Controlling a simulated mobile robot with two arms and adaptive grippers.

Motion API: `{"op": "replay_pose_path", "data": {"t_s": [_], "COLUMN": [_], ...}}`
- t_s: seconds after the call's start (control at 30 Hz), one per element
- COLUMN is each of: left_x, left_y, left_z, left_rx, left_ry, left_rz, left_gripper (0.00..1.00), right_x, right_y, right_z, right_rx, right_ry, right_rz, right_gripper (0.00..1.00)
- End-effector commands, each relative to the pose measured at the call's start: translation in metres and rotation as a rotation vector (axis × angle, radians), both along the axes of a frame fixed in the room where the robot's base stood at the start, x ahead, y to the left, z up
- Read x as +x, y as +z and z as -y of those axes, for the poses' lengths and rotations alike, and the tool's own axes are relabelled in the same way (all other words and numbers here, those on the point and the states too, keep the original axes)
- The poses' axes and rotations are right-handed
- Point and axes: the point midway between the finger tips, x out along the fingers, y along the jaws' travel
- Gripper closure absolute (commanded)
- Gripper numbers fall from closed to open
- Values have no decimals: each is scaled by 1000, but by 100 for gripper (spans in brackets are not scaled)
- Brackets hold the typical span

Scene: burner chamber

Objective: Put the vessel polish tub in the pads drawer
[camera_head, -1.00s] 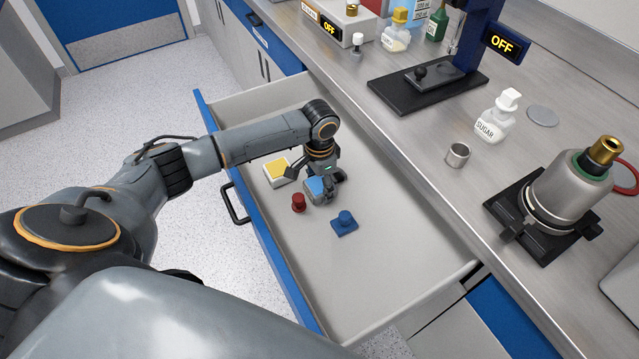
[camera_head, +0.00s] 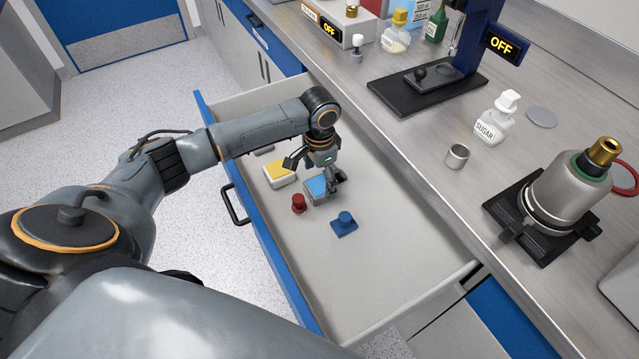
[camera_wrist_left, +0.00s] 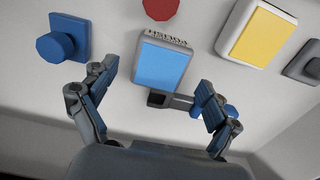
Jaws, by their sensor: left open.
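The polish tub (camera_head: 315,188) is a small grey-white box with a light blue top. It sits on the floor of the open drawer (camera_head: 390,255). In the left wrist view the tub (camera_wrist_left: 163,62) shows lettering that reads POLISH along one side. My left gripper (camera_head: 314,172) is open just over the tub, its fingers spread to either side. In the wrist view the tub shows between and beyond the fingers, with gaps on both sides. My right gripper is not in view.
The drawer also holds a yellow-topped white box (camera_head: 281,174), a red knobbed piece (camera_head: 299,203) and a blue knobbed piece (camera_head: 344,223) close to the tub. The drawer's front right is bare. The counter alongside carries a sugar bottle (camera_head: 494,122) and a metal cup (camera_head: 457,156).

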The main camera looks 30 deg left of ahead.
Motion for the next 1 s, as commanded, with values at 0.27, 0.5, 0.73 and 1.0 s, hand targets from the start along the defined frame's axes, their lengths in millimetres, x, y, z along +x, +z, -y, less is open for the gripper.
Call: {"op": "replay_pose_path", "data": {"t_s": [0.27, 0.5, 0.73, 1.0], "left_x": [1, 0, 0, 0], "left_y": [61, 85, 87, 87], "left_z": [0, 0, 0, 0], "left_rx": [-1, -1, -1, -1], "left_ry": [0, 1, 1, 1], "left_rz": [3, 1, 0, 0], "left_gripper": [12, 12, 12, 12], "right_x": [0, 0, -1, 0], "right_y": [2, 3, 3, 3], "right_z": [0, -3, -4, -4], "right_rx": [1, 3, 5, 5], "right_ry": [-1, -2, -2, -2], "right_rz": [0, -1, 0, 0], "right_gripper": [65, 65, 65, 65]}}
